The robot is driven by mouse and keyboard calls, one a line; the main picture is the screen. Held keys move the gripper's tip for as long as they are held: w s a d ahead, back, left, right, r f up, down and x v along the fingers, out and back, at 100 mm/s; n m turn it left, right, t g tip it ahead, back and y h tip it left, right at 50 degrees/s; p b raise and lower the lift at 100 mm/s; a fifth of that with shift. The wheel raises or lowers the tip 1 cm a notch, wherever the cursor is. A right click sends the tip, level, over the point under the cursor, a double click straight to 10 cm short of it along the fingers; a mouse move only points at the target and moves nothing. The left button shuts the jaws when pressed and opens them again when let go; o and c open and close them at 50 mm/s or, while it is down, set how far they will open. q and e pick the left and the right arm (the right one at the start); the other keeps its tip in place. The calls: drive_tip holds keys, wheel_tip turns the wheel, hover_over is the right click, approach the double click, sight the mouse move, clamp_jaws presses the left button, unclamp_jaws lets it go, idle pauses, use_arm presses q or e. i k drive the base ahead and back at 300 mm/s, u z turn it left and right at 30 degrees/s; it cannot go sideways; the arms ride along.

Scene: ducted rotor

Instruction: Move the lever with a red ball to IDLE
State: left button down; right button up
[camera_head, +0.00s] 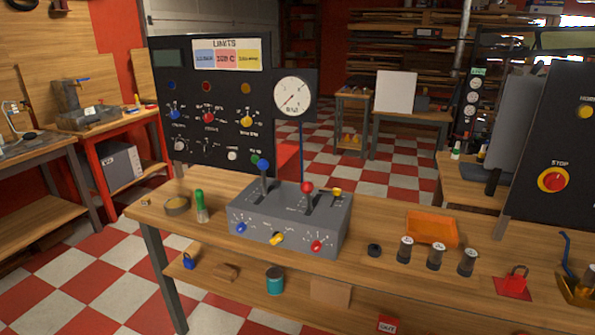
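The lever with a red ball (307,187) stands in a slot on top of a grey control box (290,232) on the wooden bench. Its slot markings are too small to read, so I cannot tell which position it is in. A lever with a blue ball (263,165) rises to its left on the same box. A yellow handle (336,191) is to its right. Blue, yellow and red knobs sit on the box's front face. Neither of my grippers shows in the head view.
A black panel (210,105) with knobs and a round gauge (294,96) stands behind the box. A green-topped bottle (200,205) is to its left. An orange tray (432,229), several dark cylinders and a red padlock (515,282) are to its right.

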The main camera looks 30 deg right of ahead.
sight(307, 187)
drive_tip(key=z, duration=0.6)
drive_tip(key=i, duration=0.65)
drive_tip(key=z, duration=0.75)
